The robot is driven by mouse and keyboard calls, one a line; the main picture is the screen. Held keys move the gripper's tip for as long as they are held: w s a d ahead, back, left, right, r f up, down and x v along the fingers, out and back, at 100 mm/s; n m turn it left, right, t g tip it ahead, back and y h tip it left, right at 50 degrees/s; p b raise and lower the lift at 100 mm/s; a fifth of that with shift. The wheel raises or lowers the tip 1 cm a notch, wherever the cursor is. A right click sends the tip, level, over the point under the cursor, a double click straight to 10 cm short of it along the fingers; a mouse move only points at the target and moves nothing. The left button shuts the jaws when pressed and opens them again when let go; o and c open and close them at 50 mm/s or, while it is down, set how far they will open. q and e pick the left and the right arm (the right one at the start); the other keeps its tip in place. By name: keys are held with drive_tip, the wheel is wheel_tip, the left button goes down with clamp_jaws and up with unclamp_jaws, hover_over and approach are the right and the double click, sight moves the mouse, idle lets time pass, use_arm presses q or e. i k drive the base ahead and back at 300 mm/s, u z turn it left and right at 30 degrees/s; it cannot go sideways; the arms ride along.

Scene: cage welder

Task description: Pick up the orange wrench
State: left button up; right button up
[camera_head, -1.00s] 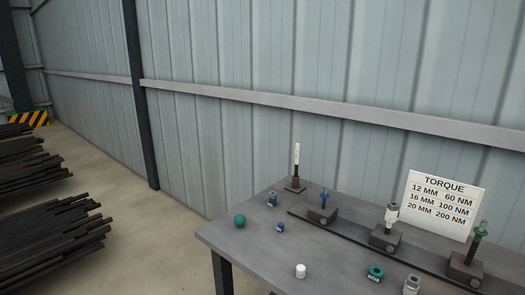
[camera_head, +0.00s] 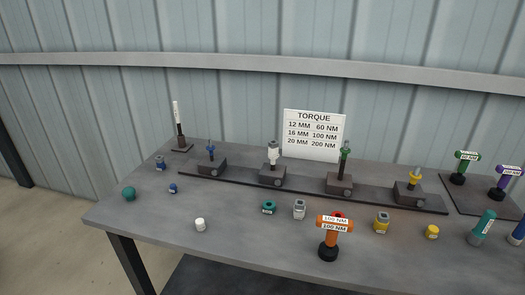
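An orange T-handled wrench (camera_head: 333,226) stands upright on the grey table, near its front edge and right of the middle. It carries white labels reading 100 NM and has a dark round base or socket (camera_head: 328,252) at its foot. Neither of my grippers shows in the head view.
The table (camera_head: 140,215) holds a rail (camera_head: 240,184) with several bolts on blocks. A TORQUE sign (camera_head: 314,136) stands behind. Loose sockets and nuts lie in front. Green (camera_head: 463,166) and purple (camera_head: 506,181) T-handled tools stand at the right. The front left of the table is mostly clear.

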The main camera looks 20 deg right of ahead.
sight(328, 251)
drive_tip(key=z, duration=1.35)
